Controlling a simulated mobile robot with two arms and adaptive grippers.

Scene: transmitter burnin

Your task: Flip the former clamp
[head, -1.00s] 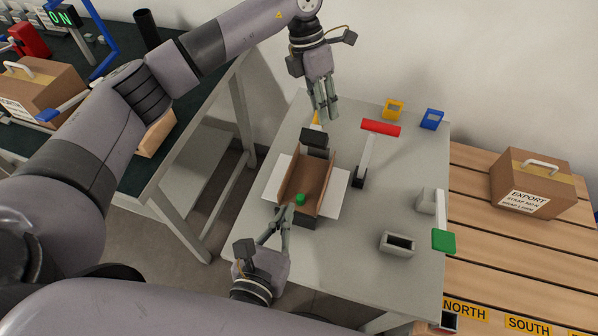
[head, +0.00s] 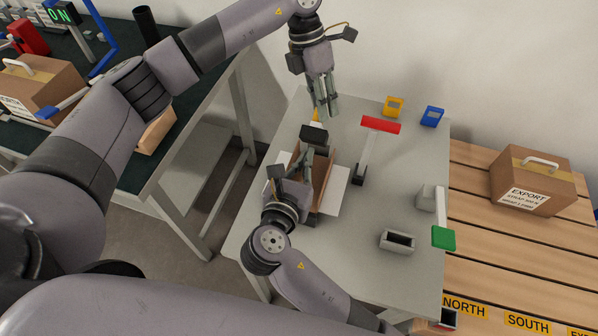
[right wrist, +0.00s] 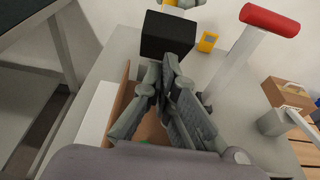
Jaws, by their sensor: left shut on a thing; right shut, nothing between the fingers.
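The former clamp, a black block (head: 314,134) with a yellow handle (head: 316,115), stands at the far end of the brown carton (head: 326,165). The black block also shows ahead of the fingers in the right wrist view (right wrist: 168,34). My left gripper (head: 326,108) points down at the yellow handle and is shut on it; the exact contact is hard to see. My right gripper (head: 307,155) is shut and empty over the carton, its fingertips (right wrist: 168,68) close to the near face of the black block. It hides much of the carton; a green bit (right wrist: 145,142) shows beneath it.
A red-topped lever (head: 380,126) stands right of the carton. Yellow (head: 394,106) and blue (head: 432,117) items lie at the back. A grey holder (head: 397,242) and a green-ended lever (head: 443,238) are at the right. A pallet with an EXPORT box (head: 532,182) stands beyond the table (head: 345,262).

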